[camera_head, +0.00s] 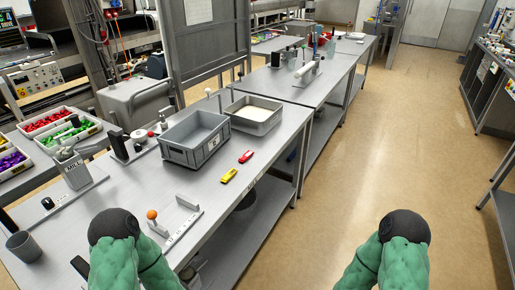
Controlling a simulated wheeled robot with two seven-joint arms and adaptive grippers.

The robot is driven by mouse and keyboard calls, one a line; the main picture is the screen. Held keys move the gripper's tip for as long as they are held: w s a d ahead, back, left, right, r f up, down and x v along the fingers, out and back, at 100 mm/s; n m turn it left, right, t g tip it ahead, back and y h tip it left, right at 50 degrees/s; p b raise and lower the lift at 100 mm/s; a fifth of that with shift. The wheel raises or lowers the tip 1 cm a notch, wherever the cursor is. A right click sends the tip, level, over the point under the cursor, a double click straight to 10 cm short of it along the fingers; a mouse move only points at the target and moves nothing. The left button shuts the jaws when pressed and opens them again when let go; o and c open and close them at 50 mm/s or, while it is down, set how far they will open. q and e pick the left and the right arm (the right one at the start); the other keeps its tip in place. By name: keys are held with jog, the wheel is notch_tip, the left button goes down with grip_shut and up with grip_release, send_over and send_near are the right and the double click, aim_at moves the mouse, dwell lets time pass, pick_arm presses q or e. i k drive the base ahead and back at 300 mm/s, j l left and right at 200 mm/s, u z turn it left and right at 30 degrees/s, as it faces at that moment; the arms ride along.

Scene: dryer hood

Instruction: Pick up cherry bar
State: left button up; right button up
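A small red bar (245,156), the only red bar lying loose on the bench, rests on the grey bench top (215,200) close to its right edge. It matches the cherry bar by colour, but any writing on it is too small to read. A similar yellow bar (229,175) lies just in front and to its left, apart from it. My two green arms with dark rounded joints rise at the bottom of the picture, well short of the red bar. I cannot make out the fingers of either gripper.
An empty grey crate (168,152) and a grey tray with pale contents (277,106) stand behind the bars. A fixture with an orange ball (152,214) is nearer, by the front edge. A cup (24,246) stands at left. The floor at right is clear.

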aim_at(247, 156)
jog(key=i+l, duration=1.6)
jog(key=i+l+u, duration=0.3)
jog(key=l+u, duration=0.3)
jog(key=i+l+u, duration=0.15)
jog(key=u, duration=0.15)
jog(key=i+l+u, duration=0.1)
jog(key=l+u, duration=0.25)
